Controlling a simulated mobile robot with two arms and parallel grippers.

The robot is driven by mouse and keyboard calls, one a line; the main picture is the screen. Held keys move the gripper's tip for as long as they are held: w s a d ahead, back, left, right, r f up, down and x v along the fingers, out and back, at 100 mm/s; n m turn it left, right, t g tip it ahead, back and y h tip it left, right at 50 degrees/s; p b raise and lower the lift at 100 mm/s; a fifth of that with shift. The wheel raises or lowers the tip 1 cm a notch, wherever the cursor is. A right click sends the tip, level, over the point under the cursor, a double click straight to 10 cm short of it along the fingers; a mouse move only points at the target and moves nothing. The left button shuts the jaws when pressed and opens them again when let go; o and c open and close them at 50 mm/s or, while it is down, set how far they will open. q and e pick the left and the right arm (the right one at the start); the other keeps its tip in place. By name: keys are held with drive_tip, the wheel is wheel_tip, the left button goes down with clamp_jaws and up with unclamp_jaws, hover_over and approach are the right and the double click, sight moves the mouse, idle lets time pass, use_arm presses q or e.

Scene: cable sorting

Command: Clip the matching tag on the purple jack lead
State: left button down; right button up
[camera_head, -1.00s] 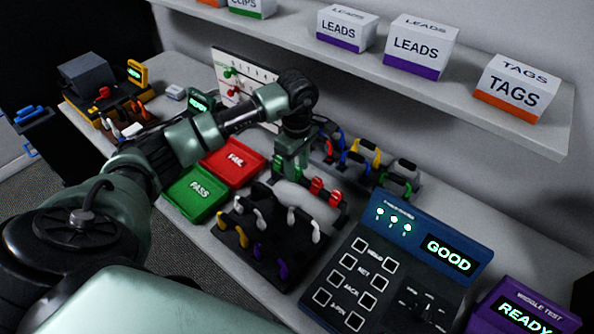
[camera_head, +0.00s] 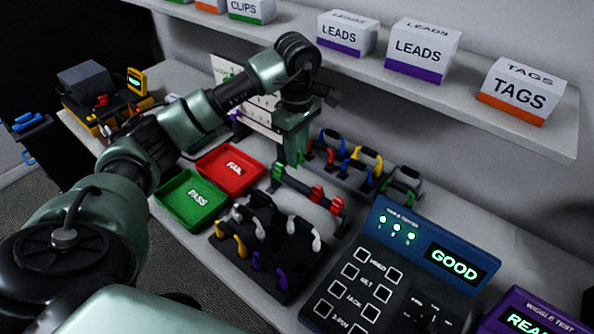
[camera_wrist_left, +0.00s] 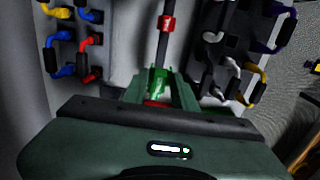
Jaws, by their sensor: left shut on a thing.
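My left gripper (camera_head: 291,163) points down over the far end of a dark bar (camera_head: 297,184) carrying green and red tags. The wrist view shows its green fingers (camera_wrist_left: 157,93) shut, with a small green piece (camera_wrist_left: 157,78) and a red patch (camera_wrist_left: 155,103) between them; I cannot tell which is gripped and which is on the bar. Red tags (camera_head: 318,192) stay on the bar. Purple lead ends (camera_head: 282,274) show on the near side of the black lead rack (camera_head: 284,247), and purple also shows in the wrist view (camera_wrist_left: 286,34). My right gripper is not in view.
Green PASS (camera_head: 178,199) and red FAIL (camera_head: 243,187) trays lie left of the rack. The blue tester (camera_head: 398,250) shows GOOD, with a purple tester (camera_head: 500,310) beside it. Another lead rack (camera_head: 352,172) stands behind. A shelf (camera_head: 555,130) overhangs the bench.

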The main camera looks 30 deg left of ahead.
use_arm(q)
wheel_tip(320, 180, up, 15)
drive_tip(key=p, duration=0.3)
drive_tip(key=shift+f, duration=0.15)
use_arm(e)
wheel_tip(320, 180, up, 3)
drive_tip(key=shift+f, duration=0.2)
